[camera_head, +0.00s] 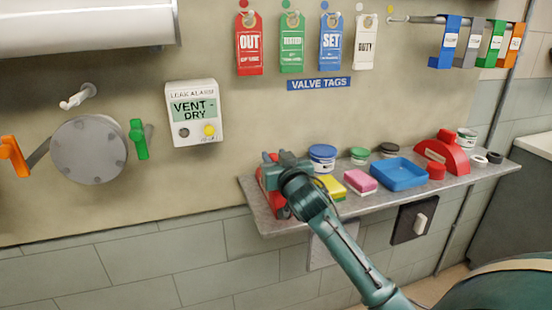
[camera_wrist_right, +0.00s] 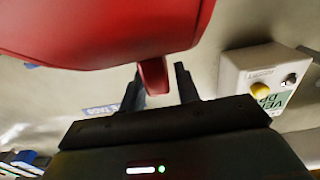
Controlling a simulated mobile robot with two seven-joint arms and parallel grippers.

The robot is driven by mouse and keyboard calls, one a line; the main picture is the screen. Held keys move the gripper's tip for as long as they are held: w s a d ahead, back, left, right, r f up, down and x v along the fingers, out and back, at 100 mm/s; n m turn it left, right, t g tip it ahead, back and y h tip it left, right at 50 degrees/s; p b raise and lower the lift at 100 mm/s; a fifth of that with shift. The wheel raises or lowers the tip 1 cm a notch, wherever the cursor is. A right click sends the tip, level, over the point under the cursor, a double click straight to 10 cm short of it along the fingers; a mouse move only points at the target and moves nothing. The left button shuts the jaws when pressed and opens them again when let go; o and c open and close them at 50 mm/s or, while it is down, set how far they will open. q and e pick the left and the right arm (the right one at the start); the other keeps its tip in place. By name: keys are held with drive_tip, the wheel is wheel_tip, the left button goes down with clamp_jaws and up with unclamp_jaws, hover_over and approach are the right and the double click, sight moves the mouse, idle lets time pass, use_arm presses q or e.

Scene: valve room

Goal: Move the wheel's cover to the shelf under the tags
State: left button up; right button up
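A red cover (camera_head: 270,188) is at the left end of the grey shelf (camera_head: 275,226) under the hanging tags, partly hidden behind my right gripper (camera_head: 285,164). In the right wrist view the red cover (camera_wrist_right: 110,25) fills the top, with a narrow tab reaching down between my fingers. The right gripper (camera_wrist_right: 158,85) is open around this tab, with a visible gap on its right side. I cannot tell whether the cover rests fully on the shelf. My left gripper is not in view.
The shelf also holds tins, a yellow sponge (camera_head: 331,188), a pink block (camera_head: 361,181), a blue tray (camera_head: 398,174) and a red half-round piece (camera_head: 445,152). An alarm box (camera_head: 194,112) and a round grey disc (camera_head: 88,150) between levers are on the wall.

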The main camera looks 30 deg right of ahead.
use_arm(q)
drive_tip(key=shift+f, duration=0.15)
use_arm(e)
drive_tip(key=shift+o, duration=1.3)
drive_tip(key=shift+f, duration=0.1)
drive_tip(key=shift+s, duration=0.1)
drive_tip(key=shift+s, duration=0.3)
use_arm(q)
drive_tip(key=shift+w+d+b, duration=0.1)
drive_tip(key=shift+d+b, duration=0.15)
drive_tip(key=shift+b, duration=0.55)
use_arm(e)
drive_tip(key=v, duration=1.2)
drive_tip(key=shift+s, duration=0.25)
